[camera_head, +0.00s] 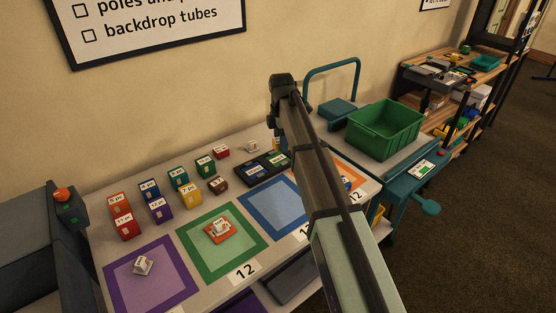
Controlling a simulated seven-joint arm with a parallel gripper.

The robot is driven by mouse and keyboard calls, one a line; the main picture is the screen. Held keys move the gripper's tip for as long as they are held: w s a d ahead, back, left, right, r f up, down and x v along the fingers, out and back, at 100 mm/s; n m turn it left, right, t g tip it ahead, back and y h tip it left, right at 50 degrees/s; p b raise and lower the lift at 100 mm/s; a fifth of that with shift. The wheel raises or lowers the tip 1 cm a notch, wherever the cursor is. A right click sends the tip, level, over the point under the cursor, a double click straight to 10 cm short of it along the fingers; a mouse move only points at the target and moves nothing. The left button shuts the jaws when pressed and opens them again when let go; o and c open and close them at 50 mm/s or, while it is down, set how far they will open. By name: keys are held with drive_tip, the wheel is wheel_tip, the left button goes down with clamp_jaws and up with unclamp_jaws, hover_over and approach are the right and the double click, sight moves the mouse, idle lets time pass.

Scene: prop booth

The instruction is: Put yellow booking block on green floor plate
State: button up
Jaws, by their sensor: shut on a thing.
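The yellow booking block (191,195) stands on the table with a white label on top, in front of a teal block. The green floor plate (202,263) lies on the table between the purple and blue plates. An orange-red piece with a white item on it (220,229) sits near the plate's middle. My arm reaches up across the picture from the lower right. My gripper cannot be made out; the arm hides what lies behind it. A small yellow and blue thing shows beside the arm at the table's back, too small to identify.
Several labelled blocks (149,189) stand around the yellow one. A purple plate (122,290) with a white item is at left; a blue plate (262,200) is right of the green. A dark tray (243,178) lies behind. A green crate (383,127) sits on a cart at right.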

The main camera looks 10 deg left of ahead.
sight(278, 159)
drive_tip(key=w+a+m, duration=0.2)
drive_tip(key=w+m, duration=0.3)
drive_tip(key=m, duration=0.9)
drive_tip(key=shift+w+d+f, duration=0.1)
drive_tip(key=shift+f, duration=4.5)
drive_tip(key=shift+f, duration=0.1)
drive_tip(key=o, duration=1)
drive_tip(key=shift+o, duration=0.2)
wheel_tip(278, 159, up, 12)
drive_tip(key=shift+d, duration=0.1)
